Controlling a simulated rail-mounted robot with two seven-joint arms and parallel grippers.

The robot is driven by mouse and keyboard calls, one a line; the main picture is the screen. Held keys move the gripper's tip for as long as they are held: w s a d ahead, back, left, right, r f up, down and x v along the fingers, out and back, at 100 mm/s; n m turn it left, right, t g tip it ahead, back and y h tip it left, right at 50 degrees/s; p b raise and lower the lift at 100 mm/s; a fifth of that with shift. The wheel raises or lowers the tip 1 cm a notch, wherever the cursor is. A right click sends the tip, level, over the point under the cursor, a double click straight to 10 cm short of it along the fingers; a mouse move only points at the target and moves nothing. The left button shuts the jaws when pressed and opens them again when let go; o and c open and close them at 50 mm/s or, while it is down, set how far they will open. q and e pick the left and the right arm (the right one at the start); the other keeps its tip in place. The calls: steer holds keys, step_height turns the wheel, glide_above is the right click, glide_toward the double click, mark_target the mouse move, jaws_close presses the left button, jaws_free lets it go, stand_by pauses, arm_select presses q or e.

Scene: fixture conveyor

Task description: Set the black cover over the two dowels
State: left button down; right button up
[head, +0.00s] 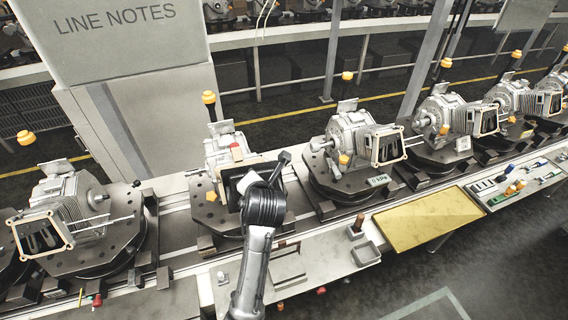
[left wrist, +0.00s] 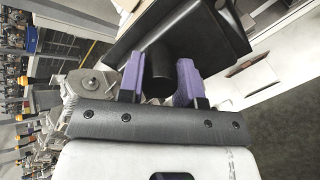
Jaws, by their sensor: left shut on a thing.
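The black cover (left wrist: 205,35) fills the top of the left wrist view, a dark plate with a rounded stub on its near side. My left gripper (left wrist: 160,78) has its two purple fingers on either side of the stub and is shut on it. In the head view, my left gripper (head: 247,184) is at the front of the middle motor (head: 222,150), with the black cover (head: 233,190) partly visible behind it. The cover hides the motor's front there. I cannot tell whether it touches the motor. The two dowels are not visible. My right gripper is not in view.
Other motors (head: 350,135) on round dark fixtures stand along the conveyor (head: 170,210) on both sides. In front are a shelf (head: 325,262), a yellow board (head: 425,217) and a tool tray (head: 515,185). A grey "LINE NOTES" panel (head: 110,50) stands behind left.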

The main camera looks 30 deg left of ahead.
arm_select(q)
steer(key=shift+s+a+f+n+g+y, duration=0.3)
steer(key=shift+s+a+f+n+y, duration=0.2)
steer(key=shift+s+f, duration=0.15)
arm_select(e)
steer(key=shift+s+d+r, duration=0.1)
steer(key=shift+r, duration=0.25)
arm_select(q)
steer(key=shift+w, duration=0.1)
